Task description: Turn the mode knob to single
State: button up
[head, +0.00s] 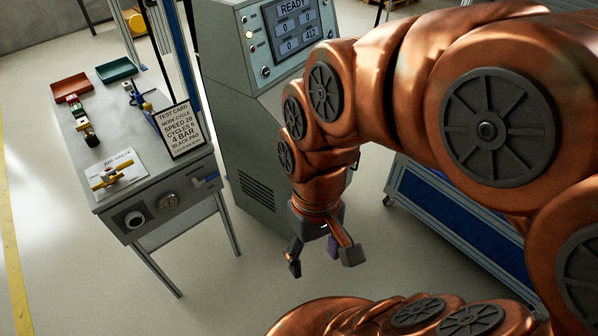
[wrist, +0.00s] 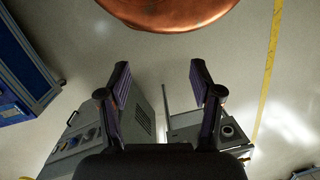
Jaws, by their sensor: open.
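The grey control cabinet (head: 235,110) stands upright behind my arm, with a lit screen (head: 290,22) reading READY. Small round controls (head: 252,48) line the screen's left side, and a larger round control (head: 265,72) sits below them. Their labels are too small to read, so I cannot tell which is the mode knob or its setting. The cabinet also shows at the left of the wrist view (wrist: 142,112). My gripper (head: 322,262) is open and empty, pointing down in front of the cabinet and apart from it. Its fingers also show in the wrist view (wrist: 158,75).
A grey bench (head: 150,200) at left carries a red tray (head: 71,86), a green tray (head: 116,69), a yellow-handled valve (head: 110,178) and a test card (head: 180,130). A blue cart (head: 450,220) stands right.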

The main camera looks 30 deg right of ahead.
jog(key=w+a+f+y+b, duration=0.2)
jog(key=w+f+y+b, duration=0.25)
jog(key=w, duration=0.35)
jog(key=w+a+f+m+t+y+b, duration=0.1)
jog(key=w+a+f+y+b, duration=0.15)
jog(key=w+b, duration=0.45)
jog(key=w+a+f+y+b, duration=0.2)
jog(key=w+f+y+b, duration=0.2)
jog(key=w, duration=0.5)
jog(key=w+d+f+m+t+y+b, duration=0.25)
jog(key=w+d+f+t+b, duration=0.2)
jog(key=w+d+f, duration=0.45)
jog(key=w+d+f+m+t+y+b, duration=0.1)
jog(key=w+d+f+m+t+b, duration=0.25)
jog(key=w+d+b, duration=0.55)
jog(key=s+d+f+m+t+h+b, duration=0.15)
jog(key=d+f+t, duration=0.25)
jog(key=d+f, duration=0.6)
jog(key=d+f+m+t+h+b, duration=0.2)
jog(key=d+f+m+t+h, duration=0.3)
jog(key=d, duration=0.9)
jog(key=w+a+f+n+g+y+b, duration=0.1)
jog(key=w+a+n, duration=0.1)
jog(key=w+a, duration=0.3)
jog(key=shift+w+y, duration=0.4)
jog(key=shift+n, duration=0.25)
jog(key=shift+c, duration=0.3)
